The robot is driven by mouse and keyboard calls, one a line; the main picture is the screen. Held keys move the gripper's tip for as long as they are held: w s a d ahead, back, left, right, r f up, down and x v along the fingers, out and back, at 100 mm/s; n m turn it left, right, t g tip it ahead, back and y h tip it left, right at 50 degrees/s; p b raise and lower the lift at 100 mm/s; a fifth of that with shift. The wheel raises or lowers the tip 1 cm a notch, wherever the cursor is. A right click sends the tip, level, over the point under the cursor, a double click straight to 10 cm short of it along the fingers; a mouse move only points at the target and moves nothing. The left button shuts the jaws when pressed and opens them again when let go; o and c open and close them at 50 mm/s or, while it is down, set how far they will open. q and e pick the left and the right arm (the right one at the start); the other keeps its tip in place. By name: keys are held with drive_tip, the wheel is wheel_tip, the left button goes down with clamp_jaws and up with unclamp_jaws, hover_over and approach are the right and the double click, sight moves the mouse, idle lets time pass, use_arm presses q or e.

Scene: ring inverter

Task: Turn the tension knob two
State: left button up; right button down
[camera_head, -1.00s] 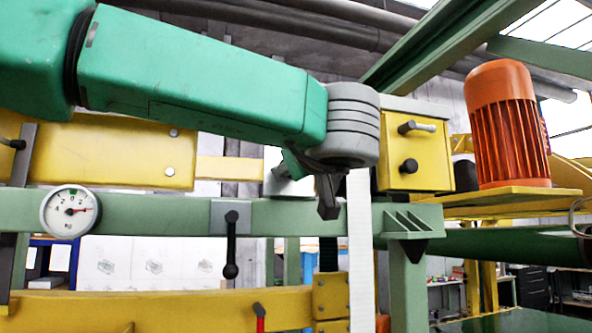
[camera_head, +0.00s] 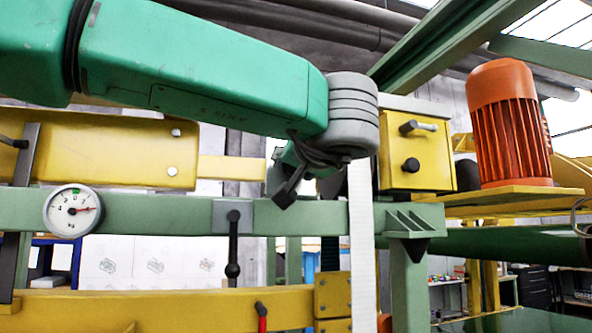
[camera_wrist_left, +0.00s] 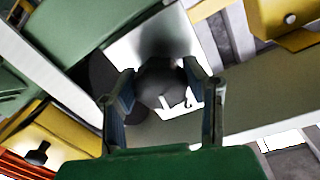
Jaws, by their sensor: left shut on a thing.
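A dark round knob (camera_wrist_left: 163,84) shows between the two fingers of my left gripper (camera_wrist_left: 160,82) in the left wrist view. The gripper is shut on it, with a finger on each side. In the head view my left gripper (camera_head: 287,190) hangs under the grey wrist joint, fingers slanting down and left, at the green beam. The knob is hidden there behind the hand. My right gripper is not in view.
A round gauge (camera_head: 72,211) with a red needle pointing right sits on the green beam (camera_head: 150,213). A black lever (camera_head: 233,245) hangs right of it. A white strap (camera_head: 363,265) runs down beside the gripper. A yellow box (camera_head: 415,150) and orange motor (camera_head: 508,125) stand to the right.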

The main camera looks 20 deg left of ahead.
use_arm(q)
drive_tip(key=shift+d+f+m, duration=0.1)
drive_tip(key=shift+f+m, duration=0.15)
drive_tip(key=shift+m, duration=0.15)
drive_tip(key=o, duration=1.2)
drive_tip(key=shift+s+d+r, duration=0.1)
drive_tip(key=shift+s+r, duration=0.05)
drive_tip(key=shift+r, duration=0.05)
drive_tip(key=shift+d, duration=0.15)
drive_tip(key=v, duration=1.1)
drive_tip(key=shift+s+d, duration=0.3)
drive_tip(key=shift+s, duration=0.1)
drive_tip(key=shift+c, duration=0.2)
